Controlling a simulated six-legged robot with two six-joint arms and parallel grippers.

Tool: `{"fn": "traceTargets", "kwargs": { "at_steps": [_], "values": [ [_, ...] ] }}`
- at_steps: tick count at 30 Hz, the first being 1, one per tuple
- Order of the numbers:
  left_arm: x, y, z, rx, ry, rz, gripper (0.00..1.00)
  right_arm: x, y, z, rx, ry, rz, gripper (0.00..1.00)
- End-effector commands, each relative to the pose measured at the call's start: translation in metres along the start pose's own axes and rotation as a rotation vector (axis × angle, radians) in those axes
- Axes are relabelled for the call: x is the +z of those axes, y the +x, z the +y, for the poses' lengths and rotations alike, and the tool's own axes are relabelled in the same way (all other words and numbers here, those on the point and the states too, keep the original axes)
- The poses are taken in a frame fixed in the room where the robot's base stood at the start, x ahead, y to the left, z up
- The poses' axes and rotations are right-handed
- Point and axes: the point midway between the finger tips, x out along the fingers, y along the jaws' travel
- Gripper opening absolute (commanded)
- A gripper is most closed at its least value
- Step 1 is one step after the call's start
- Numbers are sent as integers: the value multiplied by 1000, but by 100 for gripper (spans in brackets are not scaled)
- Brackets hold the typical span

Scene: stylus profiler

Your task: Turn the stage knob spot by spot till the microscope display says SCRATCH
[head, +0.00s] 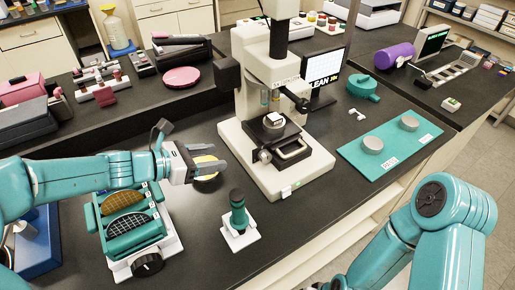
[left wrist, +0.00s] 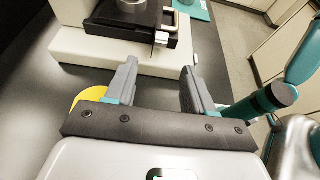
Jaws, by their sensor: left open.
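The white microscope (head: 308,172) stands in the middle of the bench. Its dark stage (head: 270,128) carries a small pale sample. A small stage knob (head: 264,156) sticks out at the stage's front left; it also shows in the left wrist view (left wrist: 160,39). The display (head: 322,66) behind the microscope is partly covered by it; the letters "LEAN" show, consistent with CLEAN. My left gripper (head: 216,160) is open and empty, left of the knob and apart from it. In the left wrist view, the fingers (left wrist: 160,85) point toward the microscope base. My right gripper is out of view.
A teal-handled tool (head: 238,212) stands on a white base in front of the microscope. A yellow disc (head: 208,174) lies beneath my left gripper. A teal wafer rack (head: 108,240) stands at left. A teal mat (head: 375,170) with two metal discs lies at right.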

Motion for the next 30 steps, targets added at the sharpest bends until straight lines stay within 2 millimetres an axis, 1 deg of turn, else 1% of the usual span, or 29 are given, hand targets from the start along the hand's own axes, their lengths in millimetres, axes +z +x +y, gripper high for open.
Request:
{"fn": "traceTargets", "kwargs": {
  "at_steps": [1, 9, 15, 18, 21, 24, 30],
  "values": [
    [0, 12, -3, -7, -1, 1, 53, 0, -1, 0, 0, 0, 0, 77],
    [0, 76, -4, -5, -1, 2, 53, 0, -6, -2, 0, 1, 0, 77],
    [1, 118, -4, -4, 1, 2, 53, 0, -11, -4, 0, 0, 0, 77],
    [1, 132, -2, -3, 0, 1, 53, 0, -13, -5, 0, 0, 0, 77],
    [1, 140, -1, -2, 0, 1, 53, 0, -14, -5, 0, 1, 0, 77],
    [1, 144, 0, -1, 1, 0, 53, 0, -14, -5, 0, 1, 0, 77],
    [1, 144, 0, -1, 1, 0, 53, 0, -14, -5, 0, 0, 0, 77]
  ]
}}
